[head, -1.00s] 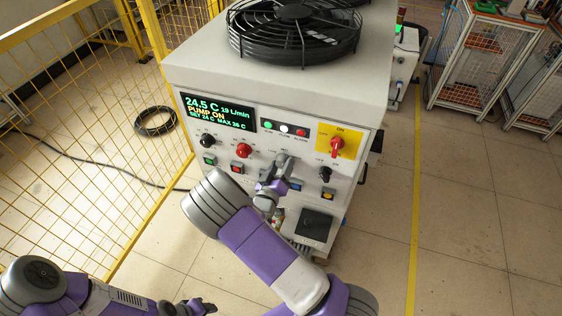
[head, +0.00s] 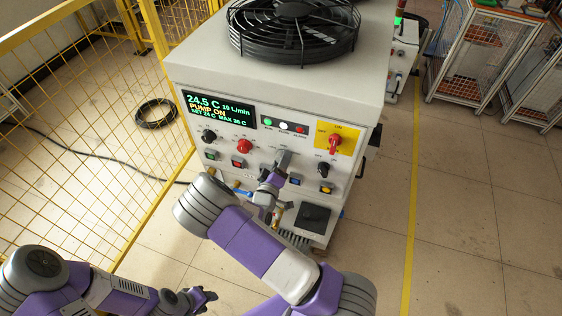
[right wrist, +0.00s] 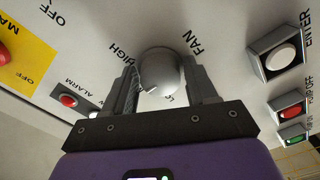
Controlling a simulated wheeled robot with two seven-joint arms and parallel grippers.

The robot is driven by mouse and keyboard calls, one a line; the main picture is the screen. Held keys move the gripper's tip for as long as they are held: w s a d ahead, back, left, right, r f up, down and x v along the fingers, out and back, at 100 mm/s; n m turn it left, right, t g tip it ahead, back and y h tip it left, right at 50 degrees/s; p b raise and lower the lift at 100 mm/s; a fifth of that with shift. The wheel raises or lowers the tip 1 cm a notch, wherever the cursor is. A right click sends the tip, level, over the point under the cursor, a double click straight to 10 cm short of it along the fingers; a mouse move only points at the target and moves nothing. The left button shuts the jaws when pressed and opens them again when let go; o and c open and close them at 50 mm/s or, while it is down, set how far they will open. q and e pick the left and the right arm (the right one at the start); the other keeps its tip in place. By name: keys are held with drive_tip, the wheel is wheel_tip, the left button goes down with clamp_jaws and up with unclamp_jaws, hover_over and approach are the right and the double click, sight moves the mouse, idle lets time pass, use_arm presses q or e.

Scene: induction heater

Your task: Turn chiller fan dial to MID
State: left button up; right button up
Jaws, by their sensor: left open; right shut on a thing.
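The chiller fan dial (right wrist: 160,72) is a round grey knob with a white pointer line. My right gripper (right wrist: 166,85) is shut on it, one finger on each side, in the right wrist view. The pointer line points down and slightly left there, between HIGH on the left and a partly hidden label starting with L below. FAN is printed to the upper right; no MID label is readable. In the head view my right gripper (head: 283,160) covers the dial on the chiller's front panel (head: 262,157). My left gripper (head: 203,297) is open and empty, low in front of the chiller.
The panel also has a black knob (head: 208,136), a red knob (head: 243,146), another black knob (head: 323,169), a red switch on a yellow plate (head: 334,141) and several push buttons. A display (head: 218,110) reads PUMP ON. A yellow mesh fence (head: 75,150) stands left.

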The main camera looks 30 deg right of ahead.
drive_tip(key=shift+f, duration=0.1)
drive_tip(key=o, duration=0.9)
drive_tip(key=v, duration=0.7)
drive_tip(key=shift+s+a+p, duration=0.25)
drive_tip(key=shift+s+p, duration=0.05)
drive_tip(key=shift+p, duration=0.05)
